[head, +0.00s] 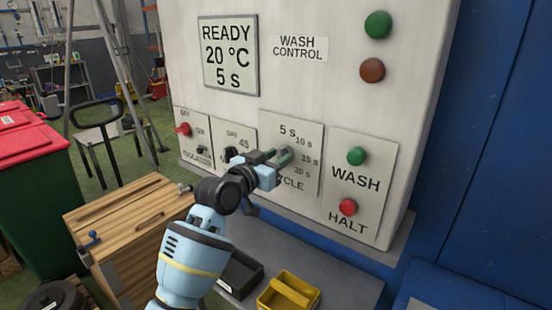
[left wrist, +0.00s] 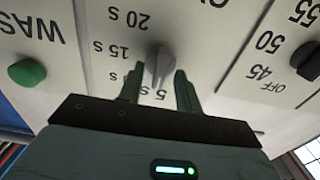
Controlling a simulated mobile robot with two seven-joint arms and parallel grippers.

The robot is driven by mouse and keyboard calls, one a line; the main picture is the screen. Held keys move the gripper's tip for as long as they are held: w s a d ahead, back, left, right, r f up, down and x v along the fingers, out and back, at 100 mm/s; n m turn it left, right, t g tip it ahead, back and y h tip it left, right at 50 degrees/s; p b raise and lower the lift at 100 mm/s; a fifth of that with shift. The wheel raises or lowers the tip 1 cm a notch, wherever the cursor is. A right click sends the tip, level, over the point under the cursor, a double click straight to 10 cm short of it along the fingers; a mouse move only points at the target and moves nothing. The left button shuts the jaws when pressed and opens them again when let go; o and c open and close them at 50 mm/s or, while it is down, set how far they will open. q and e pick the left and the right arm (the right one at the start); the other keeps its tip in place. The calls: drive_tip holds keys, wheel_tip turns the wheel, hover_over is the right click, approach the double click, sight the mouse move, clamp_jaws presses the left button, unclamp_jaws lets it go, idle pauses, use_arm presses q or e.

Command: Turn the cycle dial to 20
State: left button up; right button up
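The cycle dial is a small grey knob (left wrist: 158,62) on a pale panel marked 5 s, 10 s, 15 s and 20 s. The panel (head: 306,142) also shows in the head view, where the gripper largely hides the knob. My left gripper (left wrist: 159,82) is open, with one green finger on each side of the knob and a gap visible to it. In the head view my left gripper (head: 284,156) reaches the dial from the left. The display (head: 229,54) reads READY, 20 °C, 5 s. My right gripper is out of view.
Right of the dial are a green WASH button (head: 356,156) and a red HALT button (head: 348,206). A black temperature knob (left wrist: 307,62) sits beside it. Below are a yellow bin (head: 289,292), a dark tray (head: 241,272) and a wooden cabinet (head: 130,228).

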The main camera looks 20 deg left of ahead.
use_arm(q)
clamp_jaws()
drive_tip(key=shift+m, duration=0.3)
drive_tip(key=m, duration=0.6)
drive_tip(key=shift+d, duration=0.1)
drive_tip(key=m, duration=1.3)
drive_tip(key=f+m, duration=0.1)
drive_tip(key=m, duration=0.6)
drive_tip(key=shift+m, duration=0.3)
